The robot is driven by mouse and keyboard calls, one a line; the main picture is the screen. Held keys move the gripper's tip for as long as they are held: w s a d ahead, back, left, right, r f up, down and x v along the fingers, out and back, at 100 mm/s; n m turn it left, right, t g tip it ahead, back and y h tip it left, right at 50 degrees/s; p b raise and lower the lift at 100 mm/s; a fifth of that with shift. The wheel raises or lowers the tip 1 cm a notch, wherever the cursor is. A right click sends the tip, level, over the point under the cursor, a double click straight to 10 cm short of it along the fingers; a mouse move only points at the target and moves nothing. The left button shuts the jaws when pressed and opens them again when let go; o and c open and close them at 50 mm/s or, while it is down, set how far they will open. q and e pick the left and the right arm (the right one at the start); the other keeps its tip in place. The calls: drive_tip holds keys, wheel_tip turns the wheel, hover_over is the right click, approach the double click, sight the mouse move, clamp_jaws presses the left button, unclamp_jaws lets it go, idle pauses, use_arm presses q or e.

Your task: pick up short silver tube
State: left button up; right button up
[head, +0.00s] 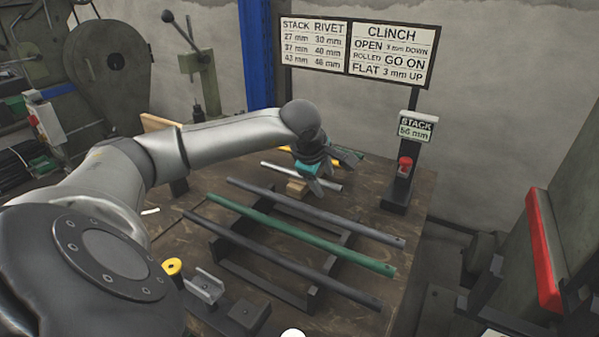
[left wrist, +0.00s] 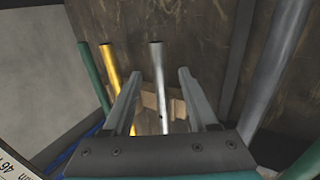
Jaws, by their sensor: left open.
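In the left wrist view the silver tube (left wrist: 157,60) runs between the two open fingers (left wrist: 159,76), with a gap on each side. The gripper is open and holds nothing. A small wooden block (head: 297,188) is beside the tube in the head view, and it shows under the tube in the wrist view (left wrist: 149,98). The right gripper is not in view.
A yellow tube (left wrist: 110,63) and a green tube (left wrist: 92,73) lie beside the silver one. Long grey (head: 310,210), green (head: 300,236) and dark (head: 265,254) tubes rest on a black rack in front. A stand with a red piece (head: 404,165) is at the right.

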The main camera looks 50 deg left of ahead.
use_arm(q)
drive_tip(key=shift+w+a+f, duration=0.1)
drive_tip(key=shift+w+f, duration=0.2)
drive_tip(key=shift+f, duration=0.15)
clamp_jaws()
idle(0.5)
